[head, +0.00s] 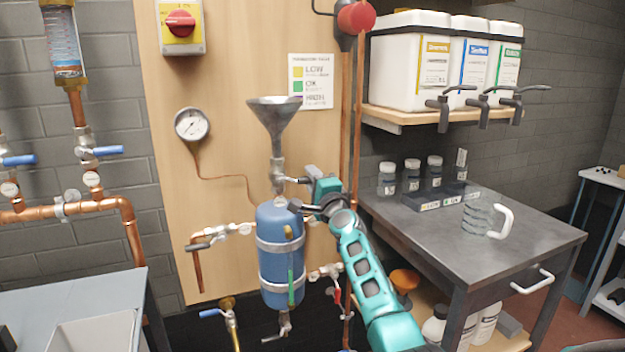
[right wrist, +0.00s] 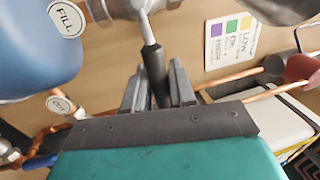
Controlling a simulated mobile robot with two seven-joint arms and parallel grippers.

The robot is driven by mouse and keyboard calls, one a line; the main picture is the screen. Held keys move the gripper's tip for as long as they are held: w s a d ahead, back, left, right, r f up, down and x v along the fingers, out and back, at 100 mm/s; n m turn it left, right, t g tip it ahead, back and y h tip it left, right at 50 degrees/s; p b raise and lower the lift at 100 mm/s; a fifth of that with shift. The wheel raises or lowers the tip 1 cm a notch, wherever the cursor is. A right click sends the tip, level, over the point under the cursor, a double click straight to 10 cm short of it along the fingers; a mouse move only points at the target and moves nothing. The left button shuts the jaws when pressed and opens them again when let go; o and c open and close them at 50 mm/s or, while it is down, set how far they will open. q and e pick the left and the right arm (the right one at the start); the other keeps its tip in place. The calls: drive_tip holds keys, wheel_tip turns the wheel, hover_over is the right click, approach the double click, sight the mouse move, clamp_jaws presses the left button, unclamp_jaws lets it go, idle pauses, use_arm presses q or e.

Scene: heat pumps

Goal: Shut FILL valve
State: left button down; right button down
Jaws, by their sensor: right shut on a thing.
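The FILL valve (head: 278,175) sits on the metal pipe between the funnel (head: 275,120) and the top of the blue tank (head: 280,232). Its lever, with a dark grip, sticks out sideways to the right in the head view. My right gripper (head: 306,182) is at the lever, reaching in from the lower right. In the right wrist view, the dark lever grip (right wrist: 154,72) lies between the two fingers, which are shut on it. The round FILL label (right wrist: 66,18) shows on the left there. My left gripper is not in view.
Copper pipe (head: 358,130) runs vertically just right of the gripper. A pressure gauge (head: 192,124) is on the wooden panel to the left. A grey table (head: 400,225) with bottles and a glass jug (head: 485,221) stands on the right, below a shelf of white containers (head: 410,70).

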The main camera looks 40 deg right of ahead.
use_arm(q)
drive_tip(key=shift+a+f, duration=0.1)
use_arm(e)
drive_tip(key=c, duration=1.1)
unclamp_jaws()
drive_tip(key=shift+f, duration=0.1)
use_arm(q)
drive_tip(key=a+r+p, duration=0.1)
drive_tip(key=p, duration=0.1)
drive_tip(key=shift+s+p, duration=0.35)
drive_tip(key=shift+p, duration=0.05)
use_arm(e)
drive_tip(key=v, duration=1.3)
drive_tip(key=shift+a+f, duration=0.1)
